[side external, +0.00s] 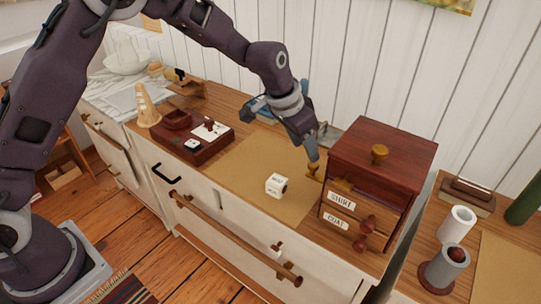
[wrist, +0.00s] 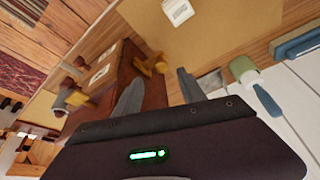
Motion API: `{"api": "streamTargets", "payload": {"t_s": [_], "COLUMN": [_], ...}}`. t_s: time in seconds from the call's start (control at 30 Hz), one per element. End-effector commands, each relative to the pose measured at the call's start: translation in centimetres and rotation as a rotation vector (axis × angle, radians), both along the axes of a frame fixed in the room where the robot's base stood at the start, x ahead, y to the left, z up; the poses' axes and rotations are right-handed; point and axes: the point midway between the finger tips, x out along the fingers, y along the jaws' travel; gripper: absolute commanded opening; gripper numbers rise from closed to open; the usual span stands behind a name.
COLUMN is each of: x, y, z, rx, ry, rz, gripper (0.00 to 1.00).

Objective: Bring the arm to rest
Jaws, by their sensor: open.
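In the side external view, my gripper (side external: 317,158) hangs at the left of a small dark red wooden chest (side external: 385,142), just above a brass knob-like piece (side external: 313,171). In the wrist view, the two grey fingers of my gripper (wrist: 159,88) are spread apart, with nothing seen between them. The brass piece (wrist: 152,65) lies beyond the fingertips there; whether a finger touches it I cannot tell. The arm reaches from the left over the dresser, bent downward at the wrist.
A white lettered cube (side external: 276,185) sits on a tan mat (side external: 240,172). A dark red tray (side external: 215,142) stands left. A side table with cylinders (side external: 458,224) is at right.

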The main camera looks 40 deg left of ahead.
Motion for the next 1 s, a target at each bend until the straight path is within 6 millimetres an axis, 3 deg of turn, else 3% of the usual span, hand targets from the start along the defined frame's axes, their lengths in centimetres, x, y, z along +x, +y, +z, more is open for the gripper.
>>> {"api": "streamTargets", "payload": {"t_s": [0.07,0.17,0.2,0.3,0.4,0.5,0.63,0.7,0.8,1.0], "x": [-0.5,-3.5,-5.6,-12.5,-20.1,-27.1,-33.3,-35.1,-36.2,-36.2], "y": [0.4,2.3,3.5,6.4,8.9,10.8,12.3,12.8,13.0,13.0], "z": [1.3,6.7,9.3,14.7,17.7,18.2,16.9,16.2,15.7,15.7], "rx": [-0.007,-0.029,-0.040,-0.058,-0.060,-0.050,-0.032,-0.023,-0.018,-0.018], "ry": [-0.005,-0.019,-0.024,-0.037,-0.053,-0.072,-0.089,-0.095,-0.098,-0.097], "rz": [0.011,0.053,0.078,0.145,0.212,0.282,0.353,0.378,0.394,0.395], "gripper": [0.48,0.48,0.48,0.48,0.48,0.48,0.48,0.48,0.48,0.48]}}
